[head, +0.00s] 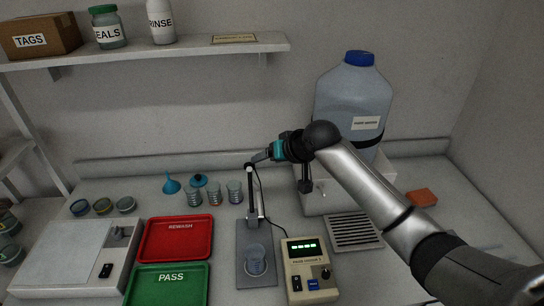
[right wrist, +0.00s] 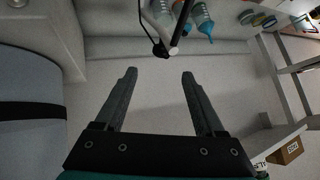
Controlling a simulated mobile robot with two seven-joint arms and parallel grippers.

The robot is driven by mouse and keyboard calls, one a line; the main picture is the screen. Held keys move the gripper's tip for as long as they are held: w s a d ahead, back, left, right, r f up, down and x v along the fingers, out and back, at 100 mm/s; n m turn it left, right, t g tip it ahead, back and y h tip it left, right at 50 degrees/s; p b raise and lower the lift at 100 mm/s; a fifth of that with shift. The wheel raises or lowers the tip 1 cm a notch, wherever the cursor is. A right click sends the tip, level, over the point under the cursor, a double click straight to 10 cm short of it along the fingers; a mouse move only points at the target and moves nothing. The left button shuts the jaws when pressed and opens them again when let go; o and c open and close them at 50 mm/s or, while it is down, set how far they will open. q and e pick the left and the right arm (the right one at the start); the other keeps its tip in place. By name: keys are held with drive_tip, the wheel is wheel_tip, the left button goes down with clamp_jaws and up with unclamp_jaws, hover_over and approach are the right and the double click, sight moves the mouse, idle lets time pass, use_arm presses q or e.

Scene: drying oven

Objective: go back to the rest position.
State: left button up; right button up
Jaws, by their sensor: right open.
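My right arm reaches in from the right in the head view. Its gripper (head: 262,155) is above the bench, close to the top of a slim upright stand (head: 251,200). I cannot tell from the head view whether it touches the stand. In the right wrist view the two fingers of this gripper (right wrist: 159,78) are apart with nothing between them. Part of the stand (right wrist: 179,25) shows just beyond the fingertips. A clear glass cup (head: 256,260) sits on the stand's grey base. My left gripper is in neither view.
A big blue-capped water bottle (head: 345,95) stands behind my right arm. A meter (head: 308,275) is right of the stand. Red (head: 177,252) and green (head: 150,292) trays lie left. Several glass cups and a blue funnel (head: 171,184) stand behind. A shelf (head: 150,52) hangs above.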

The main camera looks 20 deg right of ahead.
drive_tip(key=shift+s+d+r, duration=0.15)
drive_tip(key=shift+s+r, duration=0.25)
drive_tip(key=shift+s, duration=0.05)
drive_tip(key=s+a+f+n+g, duration=0.1)
drive_tip(key=s+a+f, duration=0.2)
drive_tip(key=s+f, duration=0.35)
drive_tip(key=s+a+f+n+g, duration=0.2)
drive_tip(key=s+a+f, duration=0.2)
drive_tip(key=s, duration=0.6)
drive_tip(key=s+d+f+g+h, duration=0.1)
drive_tip(key=s+f+g+h, duration=0.15)
drive_tip(key=s, duration=1.55)
wheel_tip(320, 180, down, 29)
drive_tip(key=s+g+b, duration=0.1)
drive_tip(key=s+b, duration=0.1)
drive_tip(key=b, duration=0.5)
drive_tip(key=s+d+f+b, duration=0.1)
drive_tip(key=s+f+b, duration=0.2)
drive_tip(key=s+f, duration=0.4)
drive_tip(key=s+d+f+g+b, duration=0.1)
drive_tip(key=s+f+b, duration=0.3)
drive_tip(key=s+f, duration=0.4)
wheel_tip(320, 180, down, 5)
drive_tip(key=shift+d+f+n, duration=0.2)
drive_tip(key=shift+d+n, duration=0.2)
drive_tip(key=shift+d, duration=0.05)
